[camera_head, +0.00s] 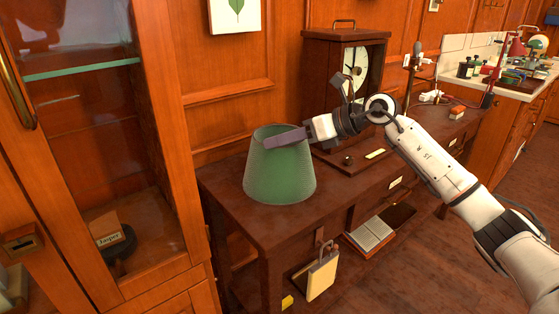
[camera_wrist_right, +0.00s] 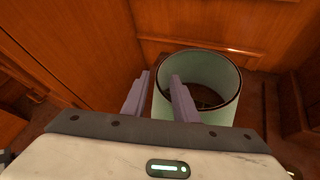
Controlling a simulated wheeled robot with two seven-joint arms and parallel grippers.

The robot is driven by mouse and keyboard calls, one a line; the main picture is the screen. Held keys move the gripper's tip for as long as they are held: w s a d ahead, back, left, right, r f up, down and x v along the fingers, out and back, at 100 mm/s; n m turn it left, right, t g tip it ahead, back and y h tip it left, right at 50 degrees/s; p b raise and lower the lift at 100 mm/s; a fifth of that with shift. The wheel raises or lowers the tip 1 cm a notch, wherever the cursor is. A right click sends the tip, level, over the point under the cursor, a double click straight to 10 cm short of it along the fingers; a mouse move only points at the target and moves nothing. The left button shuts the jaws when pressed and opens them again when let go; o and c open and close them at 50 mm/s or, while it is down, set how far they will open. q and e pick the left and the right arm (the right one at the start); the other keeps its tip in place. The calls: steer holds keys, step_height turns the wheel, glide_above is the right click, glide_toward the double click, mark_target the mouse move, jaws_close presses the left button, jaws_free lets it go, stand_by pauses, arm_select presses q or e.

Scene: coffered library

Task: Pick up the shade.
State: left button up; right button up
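The green shade (camera_head: 280,178) stands upright on the dark wooden desk (camera_head: 228,205), wide end down, with its open top facing up. My right gripper (camera_head: 285,138) reaches in from the right at the shade's upper rim. In the right wrist view the shade (camera_wrist_right: 218,113) shows as an open ring with a dark rim. The two purple fingers of the right gripper (camera_wrist_right: 160,77) stand apart, with the near left part of the shade's wall between them. One finger overlaps the shade's opening and the other is outside it. Contact cannot be made out. My left gripper is not in view.
A wooden clock (camera_head: 345,65) stands on the desk behind my right gripper. A glass-fronted cabinet (camera_head: 90,130) is close on the left. The wood-panelled wall is close behind the shade.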

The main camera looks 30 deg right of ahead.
steer(key=shift+x, duration=1.3)
jaws_close()
stand_by(0.4)
